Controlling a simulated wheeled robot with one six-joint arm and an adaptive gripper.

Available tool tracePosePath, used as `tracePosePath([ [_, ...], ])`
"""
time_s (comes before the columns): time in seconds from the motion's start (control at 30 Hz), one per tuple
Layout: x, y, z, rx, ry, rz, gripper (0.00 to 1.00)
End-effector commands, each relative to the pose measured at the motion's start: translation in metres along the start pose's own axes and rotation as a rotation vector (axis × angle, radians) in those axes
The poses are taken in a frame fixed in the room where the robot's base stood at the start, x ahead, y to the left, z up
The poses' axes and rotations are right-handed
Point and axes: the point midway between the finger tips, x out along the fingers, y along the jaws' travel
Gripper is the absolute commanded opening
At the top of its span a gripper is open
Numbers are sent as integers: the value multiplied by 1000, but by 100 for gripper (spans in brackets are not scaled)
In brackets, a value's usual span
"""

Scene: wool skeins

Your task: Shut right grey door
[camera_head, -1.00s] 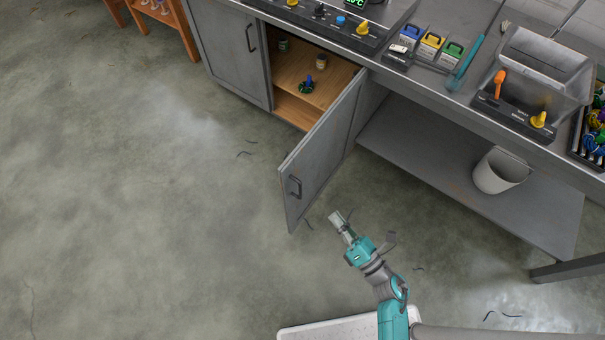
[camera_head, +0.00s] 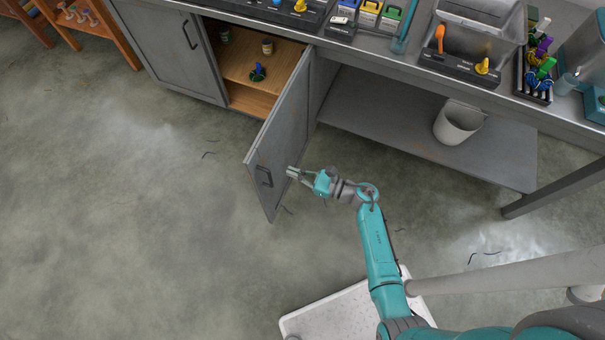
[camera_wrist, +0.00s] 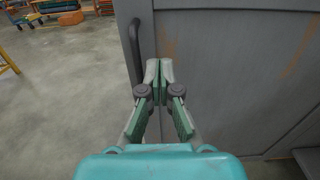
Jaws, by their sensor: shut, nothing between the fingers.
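The right grey door (camera_head: 283,135) stands wide open, swung out from the cabinet over the floor. Its dark bar handle (camera_head: 264,176) is near the free edge. My gripper (camera_head: 290,172) is shut and empty, at the door's right-hand face close to the free edge. In the wrist view the grey door (camera_wrist: 225,70) fills the right side, and my closed fingertips (camera_wrist: 160,66) point at it near its edge, with a dark handle (camera_wrist: 137,45) just beyond. I cannot tell whether the fingertips touch the door.
The open cabinet shelf (camera_head: 275,60) holds small jars and a dark green item with a blue top (camera_head: 258,72). The left grey door (camera_head: 165,50) is shut. A low grey shelf with a pale bin (camera_head: 457,123) is to the right. The floor left of the door is clear.

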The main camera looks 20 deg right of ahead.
Motion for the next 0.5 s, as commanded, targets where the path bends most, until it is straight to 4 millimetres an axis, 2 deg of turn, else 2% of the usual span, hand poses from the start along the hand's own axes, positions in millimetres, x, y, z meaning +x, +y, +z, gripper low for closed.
tracePosePath([
  [0.3, 57, 1, 1, 0, -1, 3, 0],
  [0.5, 81, 0, 0, 2, -1, 1, 0],
])
